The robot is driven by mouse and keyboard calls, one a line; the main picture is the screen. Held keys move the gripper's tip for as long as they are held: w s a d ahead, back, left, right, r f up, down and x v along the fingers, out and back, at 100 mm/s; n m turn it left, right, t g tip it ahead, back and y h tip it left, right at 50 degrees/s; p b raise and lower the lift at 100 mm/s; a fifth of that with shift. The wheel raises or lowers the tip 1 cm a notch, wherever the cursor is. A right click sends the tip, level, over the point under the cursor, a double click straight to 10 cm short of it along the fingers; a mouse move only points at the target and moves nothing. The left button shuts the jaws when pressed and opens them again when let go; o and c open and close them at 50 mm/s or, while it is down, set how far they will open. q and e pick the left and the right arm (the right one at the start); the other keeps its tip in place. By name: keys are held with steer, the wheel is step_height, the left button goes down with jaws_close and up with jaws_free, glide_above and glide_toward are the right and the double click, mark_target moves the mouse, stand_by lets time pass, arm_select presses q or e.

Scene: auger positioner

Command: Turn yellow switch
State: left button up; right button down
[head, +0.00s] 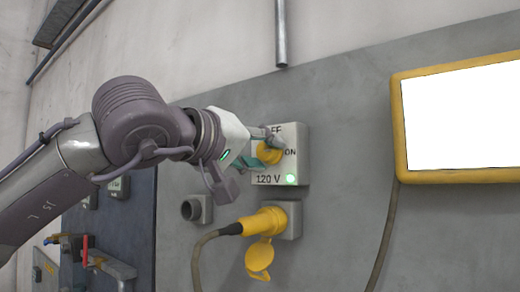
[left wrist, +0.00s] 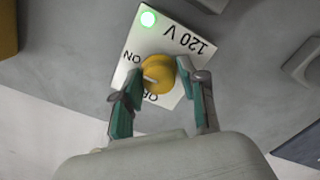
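The yellow switch (head: 268,154) is a round knob on a pale square plate marked ON, OFF and 120 V. My left gripper (head: 262,146) is at the knob in the head view and partly covers it and the OFF lettering. In the left wrist view the yellow switch (left wrist: 158,73) sits between the two teal fingertips of my left gripper (left wrist: 160,70). The fingertips appear to touch its sides. A pale mark on the knob faces the lettered side; its exact setting is hard to tell. My right gripper is not in view.
A green light (head: 290,179) glows on the switch box. Below are a yellow plug (head: 262,222) with a cable and a hanging yellow cap (head: 259,257). A grey socket (head: 196,208) is at lower left. A yellow-framed screen (head: 462,120) is at right.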

arm_select(q)
steer(key=shift+o, duration=1)
steer(key=shift+r, duration=0.1)
steer(key=shift+s+a, duration=0.1)
steer(key=shift+a, duration=0.05)
steer(key=v, duration=1.1)
steer(key=shift+s+a, duration=0.15)
steer(key=shift+s, duration=0.15)
